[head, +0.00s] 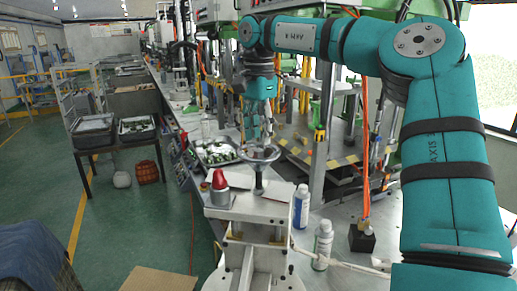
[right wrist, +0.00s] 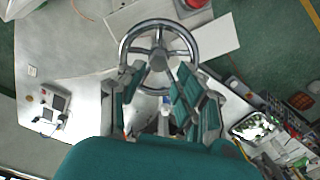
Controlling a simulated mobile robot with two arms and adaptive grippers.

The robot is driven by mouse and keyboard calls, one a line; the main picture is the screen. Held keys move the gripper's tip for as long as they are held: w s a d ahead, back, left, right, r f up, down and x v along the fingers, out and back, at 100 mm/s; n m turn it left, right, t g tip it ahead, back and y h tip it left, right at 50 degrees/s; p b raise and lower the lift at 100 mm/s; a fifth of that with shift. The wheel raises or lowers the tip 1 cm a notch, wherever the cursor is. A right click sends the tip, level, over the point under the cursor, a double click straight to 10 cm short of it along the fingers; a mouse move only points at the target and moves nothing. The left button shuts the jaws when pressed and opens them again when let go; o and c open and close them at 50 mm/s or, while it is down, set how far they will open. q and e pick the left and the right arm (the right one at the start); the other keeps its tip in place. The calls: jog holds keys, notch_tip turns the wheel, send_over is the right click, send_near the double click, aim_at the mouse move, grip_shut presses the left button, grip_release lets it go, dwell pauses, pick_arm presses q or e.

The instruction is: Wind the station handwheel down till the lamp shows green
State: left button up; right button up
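The handwheel (head: 260,154) is a metal ring with spokes. It lies flat on a post on top of the pale station block (head: 256,205). In the right wrist view the handwheel (right wrist: 158,54) sits just beyond my fingertips. The lamp (head: 219,180) is a red dome on a grey base to the left of the post; it shows red, and part of it shows in the right wrist view (right wrist: 196,3). My right gripper (head: 256,137) points down above the wheel. Contact with the rim is unclear. My left gripper is out of view.
White bottles (head: 301,206) (head: 323,244) stand right of the station, near a black block (head: 362,238) with an orange cable. A cart with trays (head: 115,140) stands on the open green floor at left.

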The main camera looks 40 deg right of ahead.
aim_at(259, 150)
jog(key=f, duration=0.3)
jog(key=shift+s+a+f, duration=0.1)
jog(key=shift+s, duration=0.1)
jog(key=shift+w+f, duration=0.15)
jog(key=shift+f, duration=0.2)
grip_shut()
